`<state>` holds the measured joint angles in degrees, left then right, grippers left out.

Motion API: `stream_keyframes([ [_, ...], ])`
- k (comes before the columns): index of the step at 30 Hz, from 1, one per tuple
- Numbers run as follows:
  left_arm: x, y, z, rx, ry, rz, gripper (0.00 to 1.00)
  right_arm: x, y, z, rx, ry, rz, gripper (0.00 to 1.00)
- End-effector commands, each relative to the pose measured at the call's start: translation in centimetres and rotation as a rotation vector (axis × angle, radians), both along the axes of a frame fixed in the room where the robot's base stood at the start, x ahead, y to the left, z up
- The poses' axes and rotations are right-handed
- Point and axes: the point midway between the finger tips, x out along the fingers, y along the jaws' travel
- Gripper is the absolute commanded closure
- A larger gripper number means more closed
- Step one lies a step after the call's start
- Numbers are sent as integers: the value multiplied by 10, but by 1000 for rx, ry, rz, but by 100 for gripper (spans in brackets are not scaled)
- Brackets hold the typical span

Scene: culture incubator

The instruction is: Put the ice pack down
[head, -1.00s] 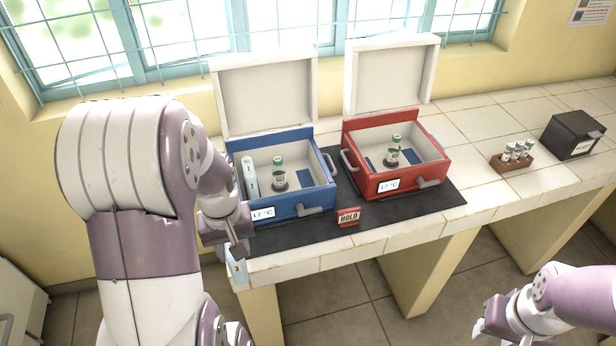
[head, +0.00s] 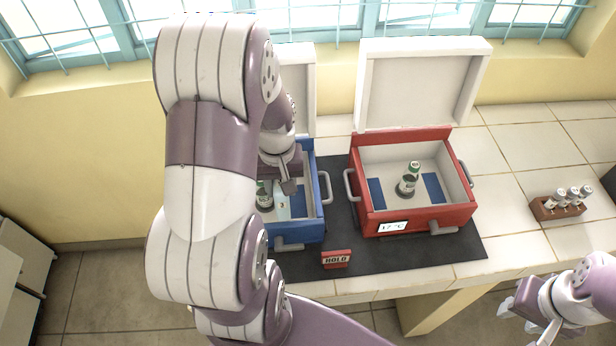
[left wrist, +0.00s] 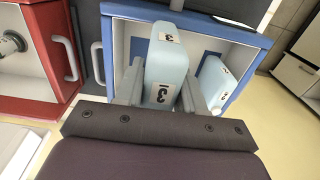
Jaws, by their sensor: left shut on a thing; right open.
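My left gripper (head: 288,186) is shut on a pale blue ice pack (left wrist: 166,68) marked with a 3, which stands upright between the fingers in the left wrist view. The gripper is over the blue box (head: 318,215), with the held pack at or inside its opening; I cannot tell if it touches the floor. A second pale blue ice pack (left wrist: 215,82) leans near a side wall of the box. A green-capped bottle (head: 264,198) stands in the blue box, partly hidden by my left arm. My right gripper (head: 524,312) is open and empty at the lower right.
The open red box (head: 420,222) holds another bottle (head: 409,180) and blue floor pads. A HOLD sign (head: 336,259) stands on the dark mat (head: 400,250). A vial rack (head: 556,207) sits to the right on clear tiles. The box lids stand open behind.

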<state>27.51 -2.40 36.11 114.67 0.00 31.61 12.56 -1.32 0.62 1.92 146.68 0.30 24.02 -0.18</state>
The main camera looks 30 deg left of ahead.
Motion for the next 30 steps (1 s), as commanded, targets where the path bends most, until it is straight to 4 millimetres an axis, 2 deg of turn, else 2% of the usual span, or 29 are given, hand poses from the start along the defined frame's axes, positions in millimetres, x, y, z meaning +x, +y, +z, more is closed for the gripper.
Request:
stream_keyframes([
  [9, 69, 12, -40, -1, 1, -1, 100, 0, 0, 18, 0, 0, 0, 57],
  [12, 83, 15, -49, 0, 0, 0, 100, 0, 0, 20, 0, 0, 0, 57],
  [14, 87, 16, -54, 0, 0, 1, 100, 0, 0, 22, 0, 0, 0, 57],
  [21, 87, 16, -91, 0, 0, 1, 100, 0, 0, 34, 0, 0, 0, 57],
  [30, 88, 16, -96, 1, -2, 1, 100, 0, 0, 30, 0, 0, 0, 57],
])
